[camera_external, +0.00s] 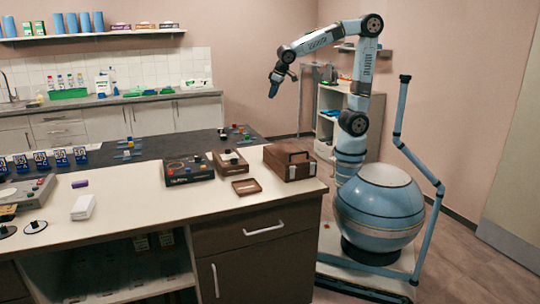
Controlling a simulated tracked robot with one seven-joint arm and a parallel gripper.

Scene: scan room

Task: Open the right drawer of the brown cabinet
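The brown cabinet (211,243) forms the near side of the long counter. Its drawer front at the right (290,219) carries a horizontal white handle (264,229) and looks closed. Below it is a brown door with a vertical white handle (215,280). My gripper (273,92) hangs pointing down in the air, well above the counter and far from the handle. It is small and dark, so its fingers do not show clearly. I see nothing held in it.
A small brown wooden box (290,162) stands on the counter's right end, beside a shallow brown tray (246,186) and a dark case (187,171). A white shelf unit (325,124) stands behind my arm. Floor is free right of my base.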

